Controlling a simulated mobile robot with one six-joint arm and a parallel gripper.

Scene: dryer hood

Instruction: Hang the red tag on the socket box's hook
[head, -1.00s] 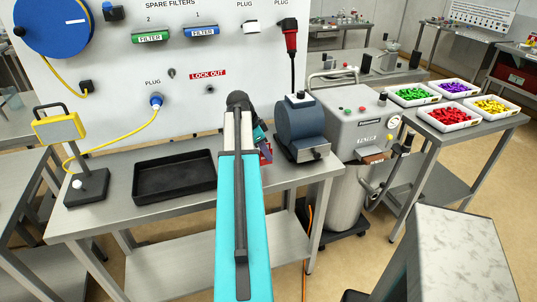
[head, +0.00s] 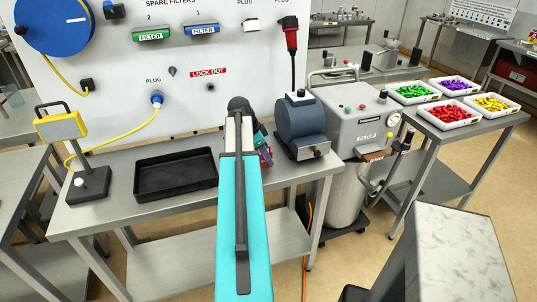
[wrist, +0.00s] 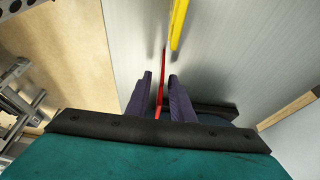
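The red tag (wrist: 160,88) shows edge-on as a thin red strip in the wrist view, between the two dark fingers of my gripper (wrist: 161,76). The fingers stand apart, with a narrow gap on each side of the strip, so I see no firm grip on it. In the head view my gripper (head: 262,142) is low over the bench, left of the blue motor-like unit, with a bit of red (head: 266,158) beside it. My arm hides most of this area. I cannot make out the socket box's hook for certain.
The bench (head: 100,215) bears a black tray (head: 175,190) and a blue unit (head: 300,125). A red plug (head: 291,38) hangs on the panel (head: 110,60), which has a LOCK OUT label (head: 208,73). In the wrist view a yellow strip (wrist: 178,22) lies ahead of the fingers.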

